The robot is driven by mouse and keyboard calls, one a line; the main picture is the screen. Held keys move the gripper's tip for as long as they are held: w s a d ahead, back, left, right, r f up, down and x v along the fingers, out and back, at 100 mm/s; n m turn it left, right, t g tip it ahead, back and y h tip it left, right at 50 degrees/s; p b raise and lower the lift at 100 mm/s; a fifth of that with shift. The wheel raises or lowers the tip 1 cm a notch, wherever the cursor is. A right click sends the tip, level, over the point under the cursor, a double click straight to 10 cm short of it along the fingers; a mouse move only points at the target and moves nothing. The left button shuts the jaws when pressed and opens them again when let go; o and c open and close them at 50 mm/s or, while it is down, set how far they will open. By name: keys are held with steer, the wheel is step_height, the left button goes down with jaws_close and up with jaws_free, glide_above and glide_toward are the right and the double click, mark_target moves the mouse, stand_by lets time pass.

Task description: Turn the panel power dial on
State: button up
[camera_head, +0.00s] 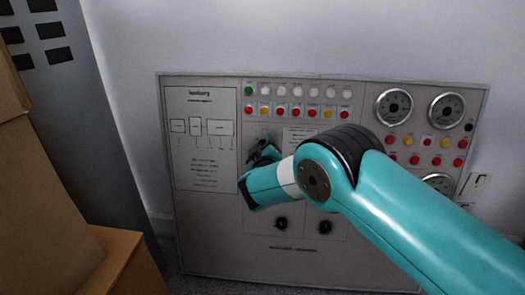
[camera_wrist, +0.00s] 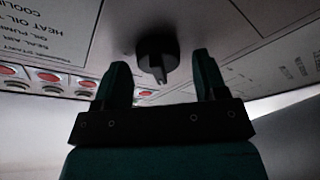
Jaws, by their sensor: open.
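The grey control panel (camera_head: 215,245) stands upright against the wall in the head view. My gripper (camera_head: 262,150) is in front of its middle-left part, below the rows of lamps. In the wrist view, a black dial (camera_wrist: 157,48) with a pointed handle is on the panel face, lying between the two fingers of my gripper (camera_wrist: 160,68) as seen there. The fingers are open, one to each side of the dial, with gaps on both sides. I cannot tell how deep they reach around it. In the head view my gripper and arm hide this dial.
Two more black dials (camera_head: 281,223) and (camera_head: 325,227) sit lower on the panel. Lamp buttons (camera_head: 296,112) and round gauges (camera_head: 394,107) are above and to the right. Cardboard boxes (camera_head: 45,200) and a dark cabinet (camera_head: 75,90) stand at the left.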

steer(key=c, duration=0.9)
steer(key=shift+o, duration=0.2)
steer(key=shift+f+b, duration=0.15)
steer(key=shift+b, duration=0.2)
steer(key=m+h+b, duration=0.2)
steer(key=m+b, duration=0.4)
steer(key=m, duration=0.1)
steer(key=m+h+b, duration=0.2)
steer(key=m+b, duration=0.5)
steer(key=m+h+b, duration=0.2)
steer(key=m+b, duration=0.5)
steer(key=shift+d+m+h, duration=0.15)
steer(key=shift+m+h, duration=0.15)
steer(key=shift+h, duration=0.1)
steer(key=shift+m, duration=0.3)
